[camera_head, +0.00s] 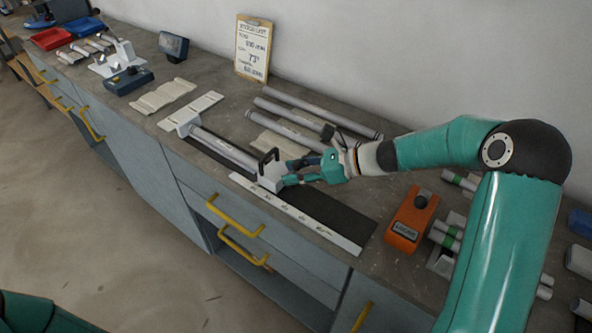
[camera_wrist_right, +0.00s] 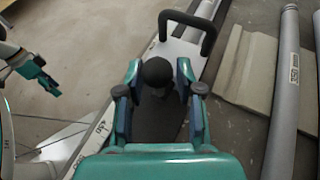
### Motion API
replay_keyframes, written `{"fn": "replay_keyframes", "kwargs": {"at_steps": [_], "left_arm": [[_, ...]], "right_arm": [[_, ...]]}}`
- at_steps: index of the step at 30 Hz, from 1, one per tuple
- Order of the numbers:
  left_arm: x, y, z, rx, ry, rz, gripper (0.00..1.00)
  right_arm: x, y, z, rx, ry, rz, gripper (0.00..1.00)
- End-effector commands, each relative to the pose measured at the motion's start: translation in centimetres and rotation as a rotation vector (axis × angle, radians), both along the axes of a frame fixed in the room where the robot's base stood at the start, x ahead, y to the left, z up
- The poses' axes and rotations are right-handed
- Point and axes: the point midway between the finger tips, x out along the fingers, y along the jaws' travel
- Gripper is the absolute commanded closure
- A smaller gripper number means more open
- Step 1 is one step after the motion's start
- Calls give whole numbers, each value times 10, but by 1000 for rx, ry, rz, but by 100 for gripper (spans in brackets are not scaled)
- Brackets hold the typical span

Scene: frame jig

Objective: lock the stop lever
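The stop block (camera_head: 270,174) sits on the frame jig's rail, with a black loop handle on top. In the right wrist view the black handle (camera_wrist_right: 188,24) stands just beyond my fingers. The round black knob of the stop lever (camera_wrist_right: 157,74) lies between my right gripper's fingertips. My right gripper (camera_head: 302,171) is at the block's right side in the head view. In the right wrist view its fingers (camera_wrist_right: 159,80) are spread, one on each side of the knob, with small gaps. My left gripper (camera_wrist_right: 42,76) shows small at the left; its opening is unclear.
A grey tube (camera_head: 225,148) lies in the jig, left of the block. Several loose tubes (camera_head: 300,118) lie behind on the bench. A white scale strip (camera_head: 300,218) runs along the front. An orange device (camera_head: 411,218) stands right of the jig. A clipboard (camera_head: 253,48) leans on the wall.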

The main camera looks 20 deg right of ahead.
Motion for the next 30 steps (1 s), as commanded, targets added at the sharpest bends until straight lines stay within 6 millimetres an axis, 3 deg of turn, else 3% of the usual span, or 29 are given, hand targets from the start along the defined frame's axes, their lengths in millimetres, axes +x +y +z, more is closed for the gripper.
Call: {"fn": "replay_keyframes", "kwargs": {"at_steps": [1, 6, 20, 30], "left_arm": [[0, 0, 0, 0, 0, 0, 42], [0, 0, 0, 0, 0, 0, 42], [0, 0, -1, 0, 0, 0, 42], [0, 0, -19, 0, 0, 0, 42]], "right_arm": [[0, 0, 0, 0, 0, 0, 72], [0, 0, 0, 0, 0, 0, 100], [2, -1, 3, -3, -8, -3, 100], [-1, 5, 3, -104, -74, -4, 100]]}}
